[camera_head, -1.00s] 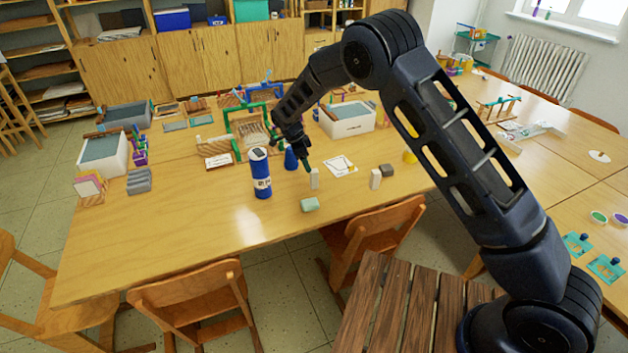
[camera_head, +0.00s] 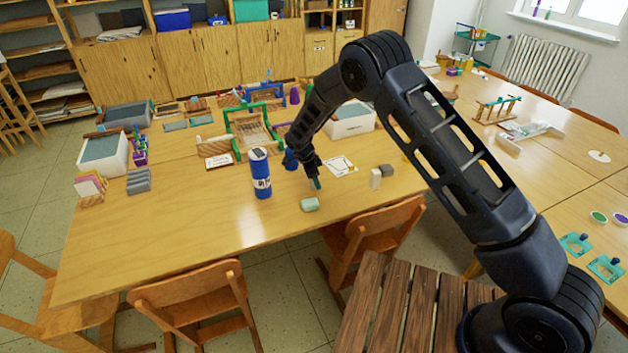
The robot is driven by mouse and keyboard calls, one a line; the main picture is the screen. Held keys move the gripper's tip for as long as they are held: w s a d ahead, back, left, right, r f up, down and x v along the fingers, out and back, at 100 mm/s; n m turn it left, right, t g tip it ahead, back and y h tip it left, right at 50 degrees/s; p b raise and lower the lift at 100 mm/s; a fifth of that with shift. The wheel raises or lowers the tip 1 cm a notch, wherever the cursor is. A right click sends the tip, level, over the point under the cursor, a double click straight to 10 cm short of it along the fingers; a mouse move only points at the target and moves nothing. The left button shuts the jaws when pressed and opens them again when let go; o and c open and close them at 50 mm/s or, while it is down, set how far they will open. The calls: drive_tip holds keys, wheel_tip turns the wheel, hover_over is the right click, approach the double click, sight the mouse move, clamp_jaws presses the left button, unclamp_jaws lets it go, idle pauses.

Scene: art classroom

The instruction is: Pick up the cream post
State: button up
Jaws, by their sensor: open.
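In the earlier frame a small upright cream post stands on the table just below my gripper. Now my gripper (camera_head: 316,183) is low at that spot with its fingers pointing down, and it hides that post; I cannot tell whether the post is between the fingers. The gripper is open. A similar pale cream post (camera_head: 375,178) stands upright to the right, apart from the gripper.
A pale green block (camera_head: 310,204) lies just in front of the gripper. A blue cylinder (camera_head: 260,173) and a blue cone (camera_head: 290,160) stand to the left. A dark grey block (camera_head: 386,170) is beside the right post. The table's (camera_head: 190,230) front left is clear.

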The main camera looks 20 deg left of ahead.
drive_tip(key=c, duration=1.1)
